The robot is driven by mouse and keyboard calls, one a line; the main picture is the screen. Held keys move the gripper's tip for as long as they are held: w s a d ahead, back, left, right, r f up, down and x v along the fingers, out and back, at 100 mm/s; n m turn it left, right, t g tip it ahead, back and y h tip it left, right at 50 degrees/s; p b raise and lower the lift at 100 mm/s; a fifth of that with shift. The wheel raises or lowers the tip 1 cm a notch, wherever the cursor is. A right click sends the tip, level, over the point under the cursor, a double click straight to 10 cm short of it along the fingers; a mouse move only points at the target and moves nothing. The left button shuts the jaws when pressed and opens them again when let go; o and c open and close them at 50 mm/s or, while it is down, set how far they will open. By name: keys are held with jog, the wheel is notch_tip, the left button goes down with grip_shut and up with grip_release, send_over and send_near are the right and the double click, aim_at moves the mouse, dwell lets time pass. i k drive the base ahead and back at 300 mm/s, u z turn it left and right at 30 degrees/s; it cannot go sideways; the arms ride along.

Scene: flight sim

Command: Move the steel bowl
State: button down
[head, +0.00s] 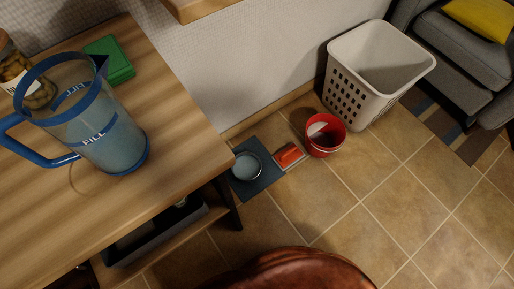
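A small round bowl (246,167) with a pale, bluish inside and a metallic-looking rim sits on a dark blue-grey mat (268,181) on the tiled floor. It is just right of the wooden table's right end, near the wall. It looks upright; whether it holds water is unclear. My gripper is not in view.
On the wooden table (150,205) stand a blue-handled pitcher (115,148), a jar (38,92) and a green box (110,62). Beside the mat are a red-orange object (289,154), a red bucket (325,148) and a white basket (350,98). Brown leather seat (290,272) in front; open floor right.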

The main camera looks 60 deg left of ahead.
aim_at(247, 168)
jog(key=i, duration=1.4)
jog(key=u, duration=4.6)
